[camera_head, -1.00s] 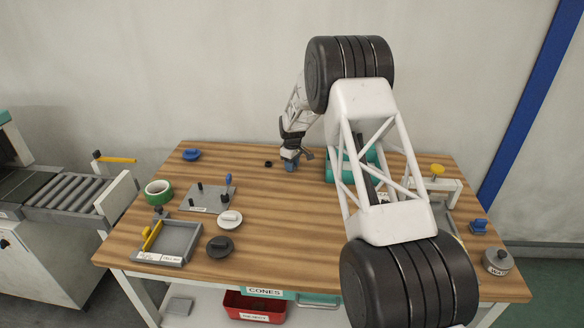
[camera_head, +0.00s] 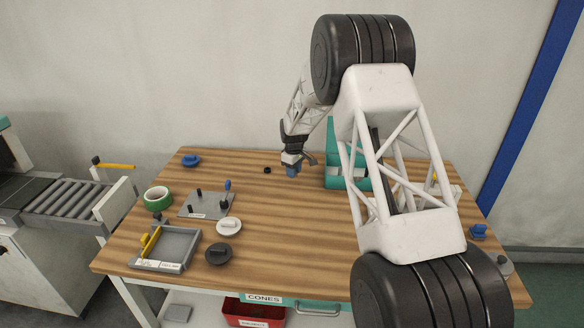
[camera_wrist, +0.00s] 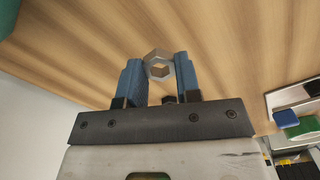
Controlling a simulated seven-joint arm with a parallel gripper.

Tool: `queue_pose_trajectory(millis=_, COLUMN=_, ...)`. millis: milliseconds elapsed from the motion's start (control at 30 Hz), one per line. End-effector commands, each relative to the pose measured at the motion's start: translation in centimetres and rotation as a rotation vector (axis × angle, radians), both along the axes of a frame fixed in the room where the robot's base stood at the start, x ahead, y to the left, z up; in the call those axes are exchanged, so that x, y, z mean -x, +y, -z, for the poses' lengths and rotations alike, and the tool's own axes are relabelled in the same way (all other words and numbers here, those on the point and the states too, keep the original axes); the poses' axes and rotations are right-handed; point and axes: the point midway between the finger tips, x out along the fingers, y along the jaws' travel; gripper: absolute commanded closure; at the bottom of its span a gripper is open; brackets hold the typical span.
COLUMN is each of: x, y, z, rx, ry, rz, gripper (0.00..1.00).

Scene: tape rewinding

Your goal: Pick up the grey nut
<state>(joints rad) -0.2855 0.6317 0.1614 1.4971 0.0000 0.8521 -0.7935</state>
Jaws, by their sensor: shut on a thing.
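The grey nut (camera_wrist: 158,64) is a hexagonal ring with a hole through it. In the wrist view it sits between the blue fingertips of my gripper (camera_wrist: 159,68), which is shut on it. In the head view my gripper (camera_head: 292,170) is over the back middle of the wooden table. The nut cannot be made out there, being too small or hidden by the fingers. The wrist view shows wood grain beyond the nut.
A small black piece (camera_head: 267,170) lies just left of my gripper. A teal holder (camera_head: 335,150) stands to its right, partly behind my arm. A grey plate with pegs (camera_head: 206,205), a green tape roll (camera_head: 157,198) and a grey tray (camera_head: 170,245) are at left.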

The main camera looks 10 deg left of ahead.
Motion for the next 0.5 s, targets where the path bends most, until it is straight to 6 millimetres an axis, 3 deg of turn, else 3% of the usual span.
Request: queue_pose_trajectory(millis=500, x=6.9, y=-2.0, z=-0.8, rx=0.000, ry=-0.001, rz=0.000, gripper=0.92)
